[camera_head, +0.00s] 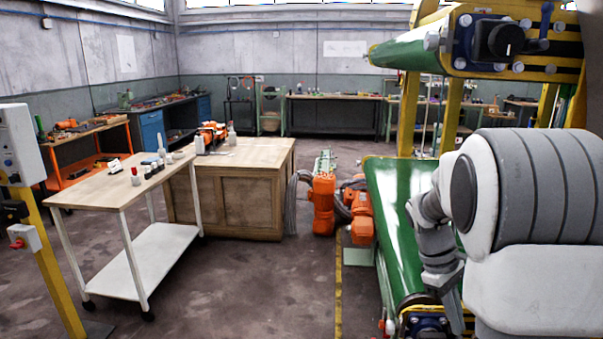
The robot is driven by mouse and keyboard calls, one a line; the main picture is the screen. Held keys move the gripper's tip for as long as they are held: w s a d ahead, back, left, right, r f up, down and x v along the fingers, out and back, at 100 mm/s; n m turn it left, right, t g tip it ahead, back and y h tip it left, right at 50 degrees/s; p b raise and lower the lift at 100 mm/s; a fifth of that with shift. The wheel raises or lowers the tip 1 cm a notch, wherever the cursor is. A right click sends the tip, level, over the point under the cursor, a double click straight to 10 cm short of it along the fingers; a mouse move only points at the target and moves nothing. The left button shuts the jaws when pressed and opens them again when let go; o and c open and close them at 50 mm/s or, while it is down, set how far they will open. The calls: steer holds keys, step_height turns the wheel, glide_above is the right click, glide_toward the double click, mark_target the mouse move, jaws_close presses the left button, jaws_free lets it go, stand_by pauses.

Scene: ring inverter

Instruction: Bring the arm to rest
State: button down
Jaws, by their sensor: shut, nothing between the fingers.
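My arm (530,190), white and grey, fills the right foreground. Its thick, ribbed upper part lies close to the camera. The thinner grey forearm and wrist (437,250) hang down to the left of it, in front of the green conveyor belt. My gripper (453,312) points downward at the lower right, partly hidden by the arm's white body. It looks shut and holds nothing that I can see. Whether it touches the conveyor's end behind it, I cannot tell.
The green conveyor (390,200) stands close behind my arm, with a second one above. An orange robot arm (323,200) is beside it. A wooden cabinet (235,190) and a white-framed trolley (100,190) stand left. The floor in the front middle is clear.

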steer(key=s+a+r+m+t+y+p, duration=0.3)
steer(key=s+a+r+m+t, duration=0.3)
steer(key=s+a+r, duration=0.9)
steer(key=s+r+t+p, duration=0.1)
steer(key=s+t, duration=0.1)
steer(key=shift+a+t+y, duration=0.3)
steer(key=shift+a+y, duration=0.1)
